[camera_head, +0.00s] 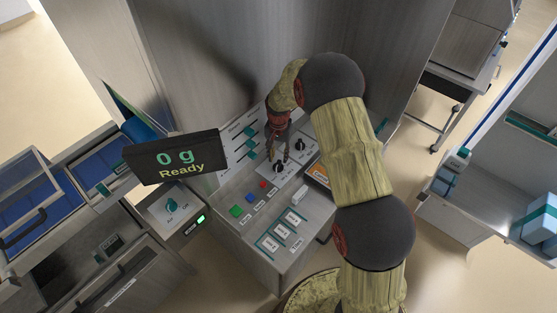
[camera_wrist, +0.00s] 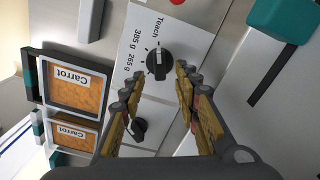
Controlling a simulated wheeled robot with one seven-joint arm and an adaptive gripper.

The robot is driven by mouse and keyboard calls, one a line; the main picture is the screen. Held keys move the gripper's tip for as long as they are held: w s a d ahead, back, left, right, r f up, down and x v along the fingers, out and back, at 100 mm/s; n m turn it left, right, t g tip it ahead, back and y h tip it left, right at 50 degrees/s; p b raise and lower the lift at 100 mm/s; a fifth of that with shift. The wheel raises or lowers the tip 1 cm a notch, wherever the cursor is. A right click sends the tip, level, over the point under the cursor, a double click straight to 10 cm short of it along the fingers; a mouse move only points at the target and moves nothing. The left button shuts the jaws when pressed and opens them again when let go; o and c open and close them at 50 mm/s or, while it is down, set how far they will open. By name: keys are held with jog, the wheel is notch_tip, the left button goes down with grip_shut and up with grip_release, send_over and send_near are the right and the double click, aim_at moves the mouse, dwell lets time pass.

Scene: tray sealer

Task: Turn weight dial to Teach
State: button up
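The weight dial (camera_wrist: 157,65) is a round black knob on a white plate, with the labels Teach, 385 g and 265 g beside it in the wrist view. A pale line shows on the knob, but I cannot tell surely which label it points to. In the head view the dial (camera_head: 278,169) sits on the sloping panel just below my gripper (camera_head: 279,154). In the wrist view my gripper (camera_wrist: 158,86) is open, its fingertips apart near either side of the dial. Nothing is held between them. I cannot tell whether they touch it.
A second black dial (camera_wrist: 138,128) is beside it, partly hidden by a finger. Carrot pictures (camera_wrist: 75,82) lie to the left. A red button (camera_head: 263,184), blue button (camera_head: 249,197) and green button (camera_head: 236,211) are nearby. A display (camera_head: 174,158) reads 0 g, Ready.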

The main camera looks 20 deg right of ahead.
aim_at(279, 163)
notch_tip(279, 163, up, 8)
jog(key=shift+r, duration=0.25)
dwell(0.5)
jog(key=s+n+g, duration=0.1)
jog(key=s+n, duration=0.2)
jog(key=s, duration=0.3)
jog(key=s+r+n+t+b, duration=0.1)
jog(key=s+r+n+t, duration=0.1)
jog(key=s+r, duration=1)
jog(key=s+r+n+t+b, duration=0.1)
jog(key=s+r+t, duration=0.3)
jog(key=s+r, duration=0.8)
jog(key=s+n, duration=0.1)
jog(key=s, duration=0.4)
jog(key=shift+s+a+r+t, duration=0.25)
jog(key=shift+a+r+t, duration=0.05)
